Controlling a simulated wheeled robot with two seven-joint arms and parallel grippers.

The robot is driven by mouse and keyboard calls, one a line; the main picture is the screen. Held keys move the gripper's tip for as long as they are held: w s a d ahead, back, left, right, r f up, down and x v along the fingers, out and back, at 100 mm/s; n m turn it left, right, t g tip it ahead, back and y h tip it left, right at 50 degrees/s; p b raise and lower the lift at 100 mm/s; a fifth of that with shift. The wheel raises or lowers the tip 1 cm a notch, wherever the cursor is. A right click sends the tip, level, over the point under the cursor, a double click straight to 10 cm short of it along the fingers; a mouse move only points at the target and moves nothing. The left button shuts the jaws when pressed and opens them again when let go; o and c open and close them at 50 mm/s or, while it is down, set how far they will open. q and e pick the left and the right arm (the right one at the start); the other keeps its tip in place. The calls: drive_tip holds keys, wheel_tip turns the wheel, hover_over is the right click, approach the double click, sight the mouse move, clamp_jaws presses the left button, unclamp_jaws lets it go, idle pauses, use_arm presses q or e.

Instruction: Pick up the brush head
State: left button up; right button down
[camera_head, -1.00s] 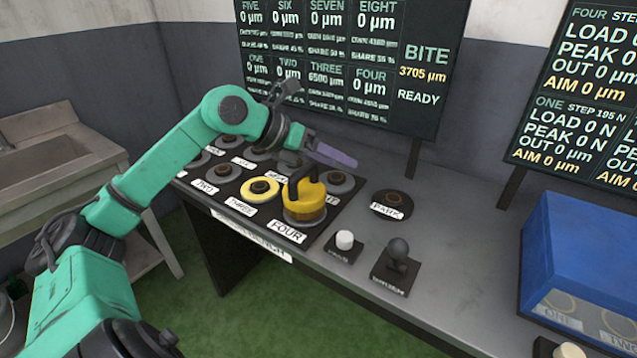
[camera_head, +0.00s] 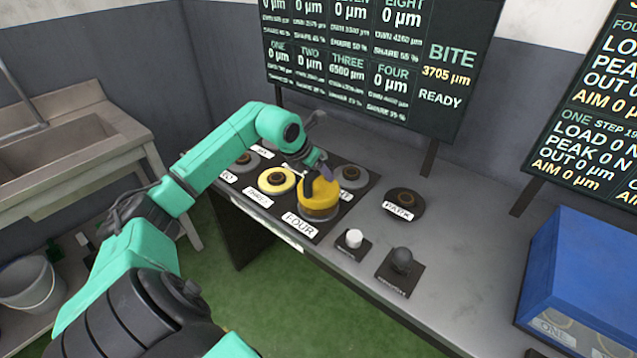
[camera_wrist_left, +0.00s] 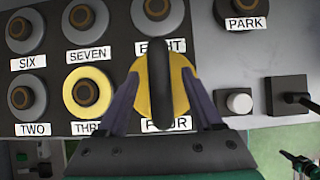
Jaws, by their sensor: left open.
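The brush head (camera_head: 318,204) is a round yellow block with a dark upright handle, standing on the spot labelled FOUR. In the left wrist view the brush head (camera_wrist_left: 146,92) shows from above, its dark handle running up the middle of the picture. My left gripper (camera_head: 320,172) is open just above the brush head. In the left wrist view the left gripper (camera_wrist_left: 162,80) has one finger on each side of the handle, with gaps visible. Whether the fingertips reach down to handle height is hard to tell. My right gripper is out of view.
A yellow-ringed spot labelled THREE (camera_head: 276,181) and several grey round spots lie close by on the dark panel. A PARK pad (camera_head: 404,202), a white button (camera_head: 354,238) and a dark ball knob (camera_head: 402,260) are to the right. A blue box (camera_head: 580,265) stands further right.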

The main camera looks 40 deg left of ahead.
use_arm(q)
drive_tip(key=shift+w+f, duration=0.15)
clamp_jaws()
idle(1.2)
drive_tip(key=shift+w+a, duration=0.1)
